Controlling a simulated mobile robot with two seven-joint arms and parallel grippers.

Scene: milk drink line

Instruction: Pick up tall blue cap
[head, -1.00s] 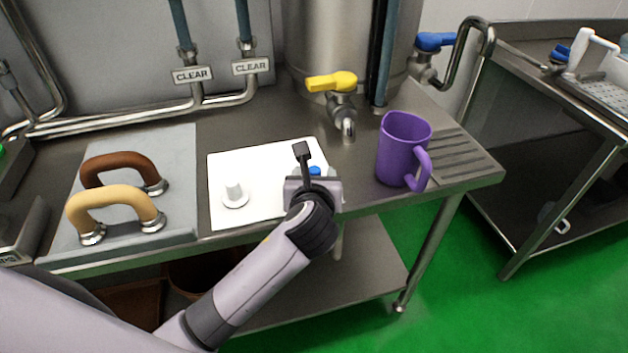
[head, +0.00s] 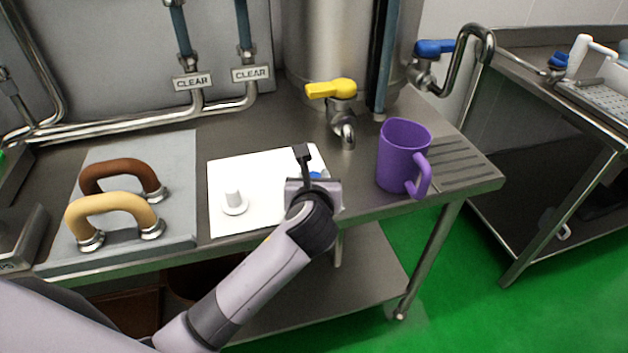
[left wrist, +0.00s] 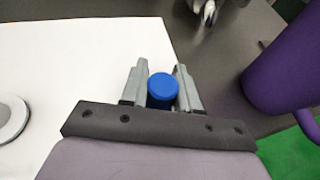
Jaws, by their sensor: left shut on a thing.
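The tall blue cap (left wrist: 163,88) is between the two fingers of my left gripper (left wrist: 162,85) in the left wrist view, and the fingers are shut on it. In the head view only a small blue part of the cap (head: 316,175) shows past my left gripper (head: 313,180), which hides the rest. The cap is over the right part of a white mat (head: 270,165). I cannot tell whether its base touches the mat. My right gripper is in neither view.
A purple mug (head: 402,160) stands close to the right of my left gripper. A white cap-like piece (head: 233,203) stands on the mat's left part. A yellow-handled tap (head: 332,88) is behind. A grey board with brown (head: 124,167) and tan (head: 112,205) handles lies left.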

